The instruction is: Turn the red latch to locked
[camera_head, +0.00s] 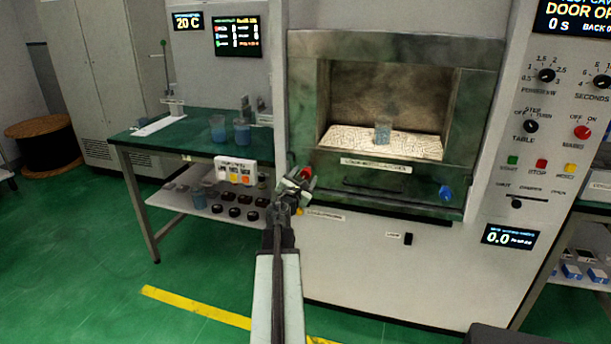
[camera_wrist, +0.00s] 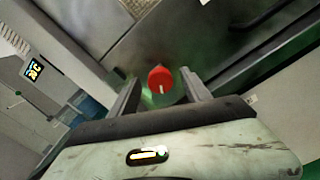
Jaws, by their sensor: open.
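The red latch (camera_head: 307,172) sits at the lower left corner of the microwave's front frame, just left of the opening. In the wrist view it is a round red knob (camera_wrist: 160,79) with a short white mark near its lower edge. My gripper (camera_head: 296,184) is at the latch in the head view and partly covers it. In the wrist view my gripper (camera_wrist: 160,92) is open, with one finger on each side of the red knob. The knob appears between or just beyond the fingertips; I cannot tell if they touch it.
A blue latch (camera_head: 446,193) sits at the frame's lower right corner. A beaker (camera_head: 383,131) stands inside the open cavity. Left is a green-topped bench (camera_head: 140,137) with a button box (camera_head: 236,171) at its front edge. The display at upper right reads "DOOR OP", cut off.

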